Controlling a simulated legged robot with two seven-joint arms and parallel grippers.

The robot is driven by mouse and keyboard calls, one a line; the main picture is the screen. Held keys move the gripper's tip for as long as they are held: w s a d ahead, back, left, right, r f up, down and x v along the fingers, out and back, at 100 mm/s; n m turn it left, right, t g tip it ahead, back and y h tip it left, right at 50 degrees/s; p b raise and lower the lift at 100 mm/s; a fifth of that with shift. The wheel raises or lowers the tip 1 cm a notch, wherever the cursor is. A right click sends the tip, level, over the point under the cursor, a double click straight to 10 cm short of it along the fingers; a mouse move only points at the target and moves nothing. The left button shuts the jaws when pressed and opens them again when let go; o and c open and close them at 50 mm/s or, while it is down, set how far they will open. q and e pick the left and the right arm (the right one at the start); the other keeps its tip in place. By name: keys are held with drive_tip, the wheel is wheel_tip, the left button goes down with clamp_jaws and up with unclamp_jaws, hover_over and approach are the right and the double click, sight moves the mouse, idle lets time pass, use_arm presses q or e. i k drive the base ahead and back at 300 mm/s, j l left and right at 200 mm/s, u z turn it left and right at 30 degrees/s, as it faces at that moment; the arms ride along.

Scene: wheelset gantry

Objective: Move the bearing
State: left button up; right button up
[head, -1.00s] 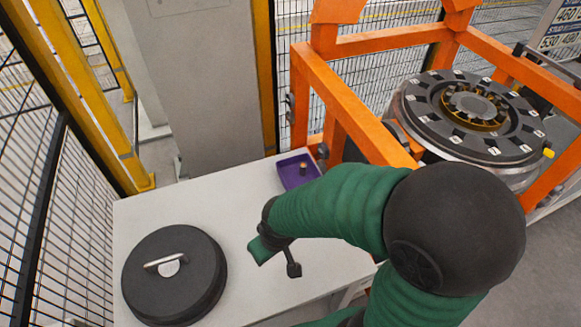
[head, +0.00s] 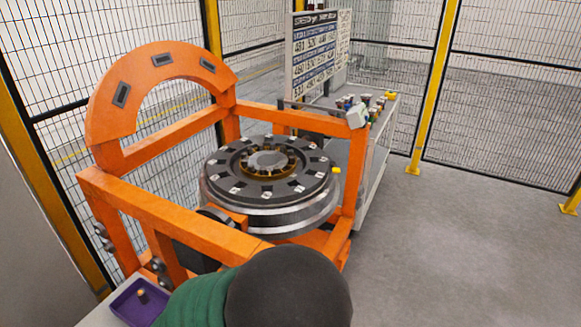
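What looks like the bearing (head: 269,161) is a ring with gold-brown parts around a grey hub. It sits in the middle of a dark round wheel assembly (head: 228,187) with pale marks on its top and a thick silver rim. The assembly rests inside the orange gantry frame (head: 160,205). My arm, a green sleeve and black joint, shows at the bottom centre, in front of the gantry. Neither of my grippers is in view, and nothing of mine is seen touching the bearing.
A purple tray (head: 127,309) with a small brass-coloured piece stands on the pale table at the bottom left. A cart (head: 377,150) with small coloured items and a sign board (head: 319,50) stand behind the gantry. Mesh fencing closes the back. The floor at the right is clear.

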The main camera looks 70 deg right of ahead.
sight(268, 161)
drive_tip(key=z, duration=2.15)
drive_tip(key=l+u, duration=0.1)
drive_tip(key=u, duration=0.25)
drive_tip(key=k+l+u, duration=0.1)
drive_tip(key=u, duration=0.25)
drive_tip(key=i+l+u, duration=0.1)
drive_tip(key=l+u, duration=0.7)
drive_tip(key=l, duration=0.15)
drive_tip(key=l+u, duration=0.4)
drive_tip(key=k+l+u, duration=0.15)
drive_tip(key=l+u, duration=0.25)
drive_tip(key=l, duration=0.15)
